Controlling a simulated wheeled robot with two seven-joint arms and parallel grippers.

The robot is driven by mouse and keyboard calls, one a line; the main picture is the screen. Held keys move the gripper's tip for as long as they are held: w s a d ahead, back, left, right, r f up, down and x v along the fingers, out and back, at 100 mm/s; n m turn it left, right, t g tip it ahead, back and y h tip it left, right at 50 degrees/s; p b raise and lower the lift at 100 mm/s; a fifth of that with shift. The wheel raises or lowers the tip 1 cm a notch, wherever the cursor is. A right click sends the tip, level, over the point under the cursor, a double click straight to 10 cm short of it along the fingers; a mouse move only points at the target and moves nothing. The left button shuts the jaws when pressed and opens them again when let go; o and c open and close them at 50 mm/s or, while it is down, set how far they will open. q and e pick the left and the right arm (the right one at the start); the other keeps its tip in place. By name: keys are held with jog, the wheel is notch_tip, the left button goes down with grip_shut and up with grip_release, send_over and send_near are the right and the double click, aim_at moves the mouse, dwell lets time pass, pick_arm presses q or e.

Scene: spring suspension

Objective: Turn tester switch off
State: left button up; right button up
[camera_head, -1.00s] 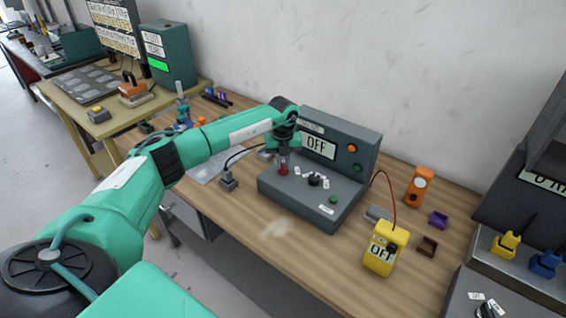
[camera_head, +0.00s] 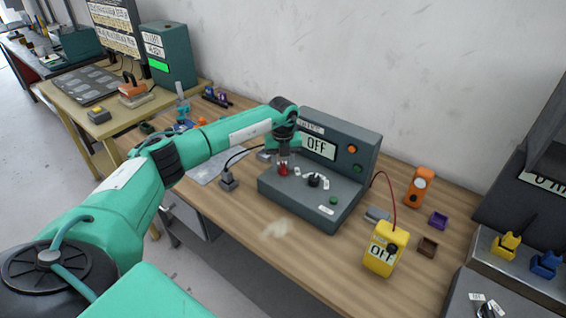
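The grey tester box (camera_head: 305,200) stands on the wooden bench against the wall. Its upright panel carries a display (camera_head: 318,145) that reads OFF. A red switch (camera_head: 283,170) sits at the left of its sloped front, beside a black knob (camera_head: 315,180) with small white labels around it. My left gripper (camera_head: 284,163) points down right at the red switch. The gripper is small and partly hidden by its own wrist, so I cannot tell whether its fingers are closed or touch the switch. My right gripper is not in view.
A yellow handheld meter (camera_head: 381,258) reading OFF stands to the right, with a red lead. An orange device (camera_head: 418,187), a purple tray (camera_head: 438,220) and a brown tray (camera_head: 427,246) lie near it. The bench front is clear.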

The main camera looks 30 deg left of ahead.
aim_at(283, 165)
pick_arm(q)
notch_tip(283, 165, up, 14)
jog(key=b, duration=0.3)
jog(key=shift+b, duration=0.35)
jog(key=shift+f, duration=0.1)
